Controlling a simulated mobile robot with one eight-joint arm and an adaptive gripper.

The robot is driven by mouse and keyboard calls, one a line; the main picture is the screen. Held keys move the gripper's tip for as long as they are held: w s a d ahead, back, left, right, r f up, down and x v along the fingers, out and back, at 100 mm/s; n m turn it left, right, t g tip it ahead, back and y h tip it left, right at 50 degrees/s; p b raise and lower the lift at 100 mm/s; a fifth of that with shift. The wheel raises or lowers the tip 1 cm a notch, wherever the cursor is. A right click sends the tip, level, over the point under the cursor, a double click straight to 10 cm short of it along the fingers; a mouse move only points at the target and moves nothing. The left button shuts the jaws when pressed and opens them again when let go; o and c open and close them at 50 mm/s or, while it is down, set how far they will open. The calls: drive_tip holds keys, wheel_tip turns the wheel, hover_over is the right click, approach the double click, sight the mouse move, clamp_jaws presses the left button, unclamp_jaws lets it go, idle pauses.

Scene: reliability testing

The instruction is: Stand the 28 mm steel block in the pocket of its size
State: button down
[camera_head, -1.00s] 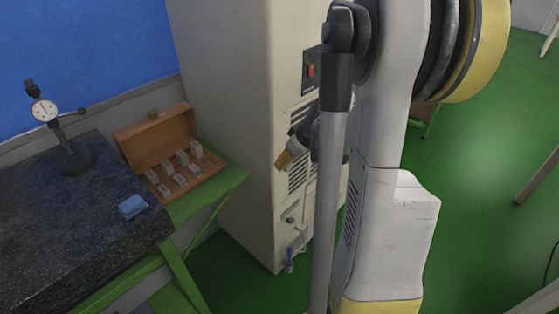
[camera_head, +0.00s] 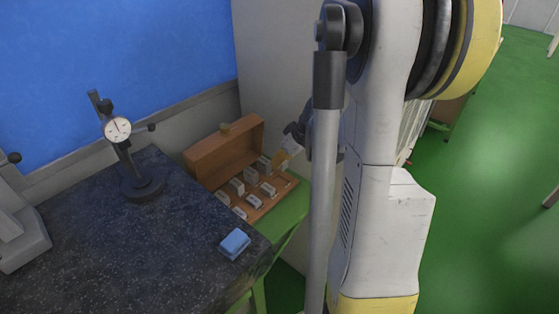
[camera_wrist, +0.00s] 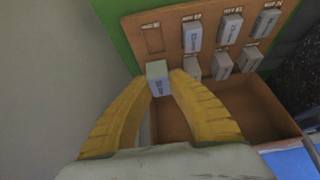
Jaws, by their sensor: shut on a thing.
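My gripper (camera_wrist: 160,84) has two yellow ribbed fingers, shut on a small grey steel block (camera_wrist: 157,70) with a printed face. In the wrist view the block is at the fingertips, beside an empty pocket (camera_wrist: 152,38) in the wooden case (camera_wrist: 133,27). I cannot tell its height above the case. Other steel blocks (camera_wrist: 230,27) stand in the other pockets, with labels too small to read. In the head view, the case (camera_head: 216,158) has its lid open, and my gripper (camera_head: 284,158) is at its right end, partly behind my arm.
The case sits on a green stand (camera_head: 292,214) beside a dark granite table (camera_head: 130,250). A dial gauge on a post (camera_head: 118,129) and a blue block (camera_head: 235,243) are on the granite. A pale cabinet (camera_head: 285,60) rises behind the case.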

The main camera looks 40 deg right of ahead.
sight(278, 180)
drive_tip(key=shift+w+f, duration=0.15)
drive_tip(key=shift+s+f+b, duration=0.2)
drive_tip(key=shift+f+b, duration=1.8)
drive_tip(key=shift+f, duration=0.6)
drive_tip(key=shift+f+b, duration=0.6)
drive_tip(key=shift+b, duration=0.05)
drive_tip(key=c, duration=1.3)
unclamp_jaws()
drive_tip(key=v, duration=1.2)
